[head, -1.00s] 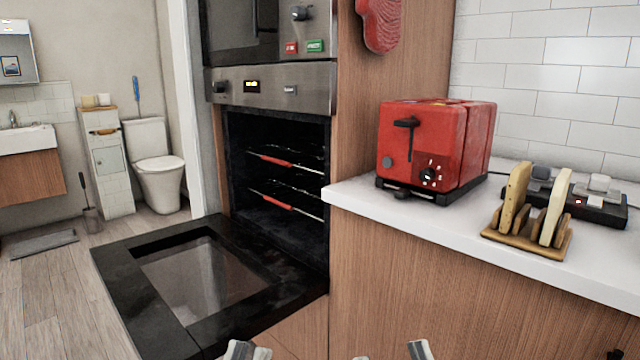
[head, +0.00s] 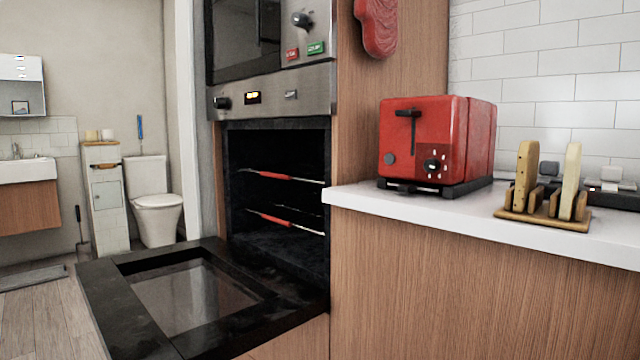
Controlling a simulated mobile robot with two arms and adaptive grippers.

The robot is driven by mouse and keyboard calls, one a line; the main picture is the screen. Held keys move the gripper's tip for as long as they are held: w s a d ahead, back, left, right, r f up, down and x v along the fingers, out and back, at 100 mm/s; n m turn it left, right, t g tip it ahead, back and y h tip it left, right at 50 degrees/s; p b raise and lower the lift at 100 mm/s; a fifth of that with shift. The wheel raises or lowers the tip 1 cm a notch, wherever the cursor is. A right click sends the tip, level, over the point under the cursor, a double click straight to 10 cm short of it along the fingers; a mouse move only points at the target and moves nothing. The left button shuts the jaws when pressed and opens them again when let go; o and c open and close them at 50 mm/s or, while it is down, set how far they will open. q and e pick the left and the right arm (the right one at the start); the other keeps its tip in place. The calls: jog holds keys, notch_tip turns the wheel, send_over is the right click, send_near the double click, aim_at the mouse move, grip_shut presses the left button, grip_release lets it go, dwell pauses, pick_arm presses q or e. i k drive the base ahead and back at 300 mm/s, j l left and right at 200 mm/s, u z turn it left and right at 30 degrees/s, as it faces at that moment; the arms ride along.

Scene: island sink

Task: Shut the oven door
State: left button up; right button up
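The oven (head: 273,105) is built into a tall wooden cabinet left of the counter. Its door (head: 120,269) is black with a glass window (head: 200,292) and lies folded down flat, fully open. Inside the cavity (head: 280,150) are two racks with red front strips. The door's near edge runs out of the bottom of the picture. Neither my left gripper nor my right gripper shows in the head view now.
A white counter (head: 400,205) to the right holds a red toaster (head: 436,143) and a wooden toast rack (head: 545,215). Wood cabinet fronts (head: 470,295) lie below it. Floor (head: 40,318) is free left of the door. A toilet (head: 153,200) stands beyond.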

aim_at(211, 298)
jog(key=i+j+z, duration=0.15)
jog(key=j, duration=1.1)
jog(key=i, duration=0.45)
